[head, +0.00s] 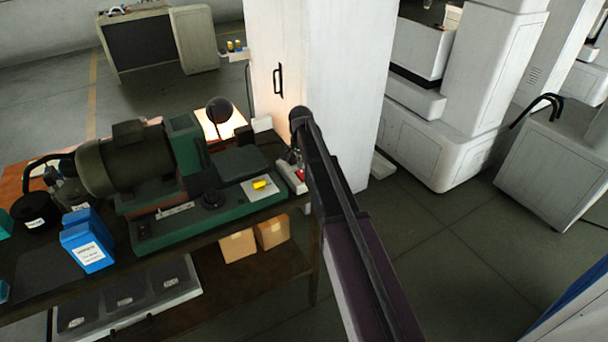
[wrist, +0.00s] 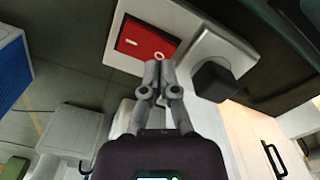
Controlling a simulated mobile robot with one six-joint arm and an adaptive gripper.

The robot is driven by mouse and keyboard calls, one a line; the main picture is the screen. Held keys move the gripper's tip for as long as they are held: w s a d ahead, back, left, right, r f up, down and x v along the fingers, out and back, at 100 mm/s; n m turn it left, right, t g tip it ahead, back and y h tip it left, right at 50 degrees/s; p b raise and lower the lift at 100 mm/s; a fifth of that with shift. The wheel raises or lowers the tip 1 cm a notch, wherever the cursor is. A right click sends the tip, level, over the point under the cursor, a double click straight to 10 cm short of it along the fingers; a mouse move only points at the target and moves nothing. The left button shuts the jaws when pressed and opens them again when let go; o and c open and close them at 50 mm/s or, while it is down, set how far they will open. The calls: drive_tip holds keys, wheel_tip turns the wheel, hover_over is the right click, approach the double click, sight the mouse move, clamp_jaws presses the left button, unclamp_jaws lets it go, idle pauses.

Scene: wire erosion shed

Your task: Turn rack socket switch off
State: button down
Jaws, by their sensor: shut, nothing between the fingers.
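The rack socket switch is a red rocker (wrist: 142,43) on a white socket strip (wrist: 178,20) in the wrist view. It bears a white dash at its left end and a small white ring near its right end. A black plug (wrist: 214,82) sits in the socket beside it, to the right. My gripper (wrist: 158,66) is shut and empty, its fingertips just below the ring end of the rocker. I cannot tell whether they touch it. In the head view the red switch (head: 300,175) shows small at the bench's right end, partly hidden by my arm.
The bench carries a green machine with a motor (head: 130,160), blue boxes (head: 87,245) and a yellow item (head: 260,184). A white cabinet (head: 345,90) stands close behind the strip. Open floor (head: 450,260) lies to the right.

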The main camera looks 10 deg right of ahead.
sight(301, 171)
drive_tip(key=shift+f+b, duration=0.75)
drive_tip(key=shift+f, duration=0.1)
idle(0.7)
drive_tip(key=shift+r, duration=0.1)
drive_tip(key=shift+r+p, duration=3.5)
drive_tip(key=shift+p, duration=0.05)
drive_tip(key=s+f+n+b, duration=0.3)
drive_tip(key=s+n, duration=0.1)
drive_tip(key=s, duration=1)
drive_tip(key=s+f+n+b, duration=0.4)
drive_tip(key=s, duration=1.1)
drive_tip(key=shift+d+f, duration=0.15)
